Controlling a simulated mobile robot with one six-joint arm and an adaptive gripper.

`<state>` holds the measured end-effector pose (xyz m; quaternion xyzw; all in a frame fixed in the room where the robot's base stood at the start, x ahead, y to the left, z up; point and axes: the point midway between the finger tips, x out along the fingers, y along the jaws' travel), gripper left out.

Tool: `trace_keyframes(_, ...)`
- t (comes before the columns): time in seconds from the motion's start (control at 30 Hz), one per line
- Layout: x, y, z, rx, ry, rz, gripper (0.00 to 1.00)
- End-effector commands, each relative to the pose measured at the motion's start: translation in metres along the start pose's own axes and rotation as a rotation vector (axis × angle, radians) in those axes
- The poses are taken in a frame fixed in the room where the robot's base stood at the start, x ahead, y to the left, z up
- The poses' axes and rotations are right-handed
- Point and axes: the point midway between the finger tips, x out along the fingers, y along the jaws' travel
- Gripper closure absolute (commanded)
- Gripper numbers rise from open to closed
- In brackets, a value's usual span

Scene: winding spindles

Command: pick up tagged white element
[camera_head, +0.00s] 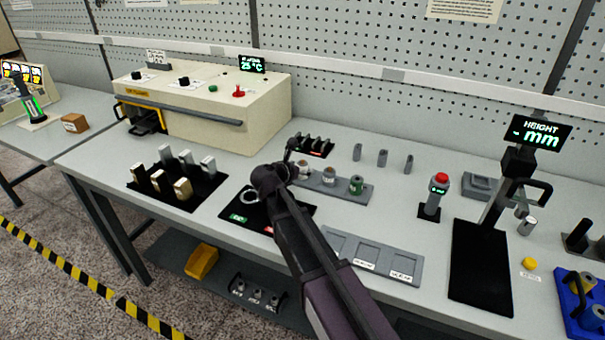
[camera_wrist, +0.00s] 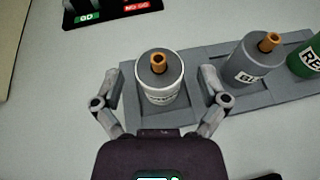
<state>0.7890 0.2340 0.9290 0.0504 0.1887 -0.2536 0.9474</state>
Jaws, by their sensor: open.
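The white element (camera_wrist: 160,90) is a short cylinder with a grey top, an orange-brown post and a label in front. It stands upright in the left recess of a grey holder (camera_wrist: 183,130). My gripper (camera_wrist: 159,76) is open, with one finger on each side of the white element. A gap seems to show on both sides, but I cannot tell the height of the fingertips against it. In the head view, the white element (camera_head: 304,167) is partly hidden by my arm, and my gripper (camera_head: 292,160) is small and dark there.
A grey element (camera_wrist: 250,60) and a green element (camera_wrist: 305,58) stand to the right in the same holder. A black GO/NO-GO plate (camera_wrist: 112,14) lies beyond. A grey three-recess tray (camera_head: 372,256) and a height gauge (camera_head: 482,265) stand to the right.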

Motion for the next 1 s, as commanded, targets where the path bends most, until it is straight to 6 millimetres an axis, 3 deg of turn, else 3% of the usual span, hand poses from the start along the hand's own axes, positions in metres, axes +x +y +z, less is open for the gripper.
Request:
trace_keyframes(0.63, 0.0059, -0.0003, 0.0004, 0.0, 0.0, 0.0, 0.07)
trace_keyframes(0.67, 0.0059, -0.0003, 0.0004, 0.0, 0.0, 0.0, 0.1)
trace_keyframes(0.93, 0.006, -0.0004, 0.0004, 0.0, 0.0, 0.0, 0.9)
trace_keyframes(0.97, 0.0061, -0.0004, 0.0004, 0.0, 0.0, 0.0, 0.96)
trace_keyframes(1.0, 0.0061, -0.0004, 0.0004, 0.0, 0.0, 0.0, 0.96)
